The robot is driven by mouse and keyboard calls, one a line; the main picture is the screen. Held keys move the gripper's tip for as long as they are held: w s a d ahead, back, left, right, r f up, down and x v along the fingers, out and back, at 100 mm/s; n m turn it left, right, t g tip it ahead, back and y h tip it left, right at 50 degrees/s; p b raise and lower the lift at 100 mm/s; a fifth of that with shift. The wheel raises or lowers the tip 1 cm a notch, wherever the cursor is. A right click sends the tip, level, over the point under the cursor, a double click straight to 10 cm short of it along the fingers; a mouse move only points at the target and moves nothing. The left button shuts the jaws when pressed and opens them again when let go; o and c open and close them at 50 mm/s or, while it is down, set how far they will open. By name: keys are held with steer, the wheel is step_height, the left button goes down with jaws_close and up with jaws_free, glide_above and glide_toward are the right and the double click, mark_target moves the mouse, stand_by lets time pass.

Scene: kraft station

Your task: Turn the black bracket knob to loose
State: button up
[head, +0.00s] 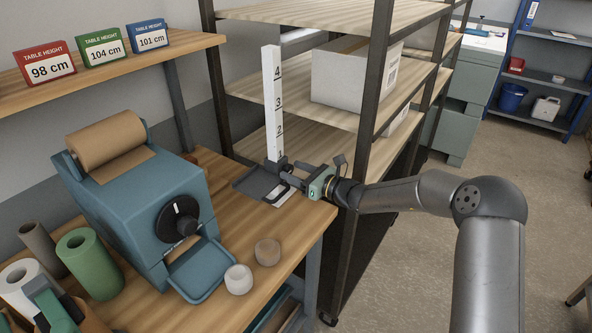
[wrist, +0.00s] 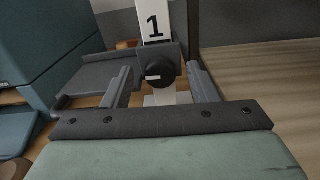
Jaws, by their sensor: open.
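The black bracket knob (wrist: 160,72) is round and dark, with a small white mark at its left side. It sits on the front of a dark grey bracket (wrist: 95,72) with a flat shelf, on a white numbered post (head: 272,100) near the mark 1. The bracket also shows in the head view (head: 262,183). My gripper (wrist: 162,84) is open, with one finger on each side of the knob. I cannot tell whether the fingers touch it. In the head view my gripper (head: 290,178) is at the bracket and the knob is hidden.
A blue paper machine (head: 130,200) with a black dial (head: 178,218) stands left of the post. A shelf rack (head: 375,75) with a white box (head: 350,75) stands close behind and right of my gripper.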

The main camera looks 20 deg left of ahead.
steer(key=c, duration=1)
steer(key=shift+o, duration=0.2)
steer(key=shift+f+n+b, duration=0.25)
steer(key=shift+n+b, duration=0.25)
steer(key=shift+b, duration=0.75)
steer(key=shift+r+n+b, duration=0.2)
steer(key=shift+n+b, duration=0.1)
steer(key=shift+b, duration=0.1)
steer(key=o, duration=1)
steer(key=shift+r, duration=0.1)
steer(key=shift+c, duration=0.2)
steer(key=v, duration=0.8)
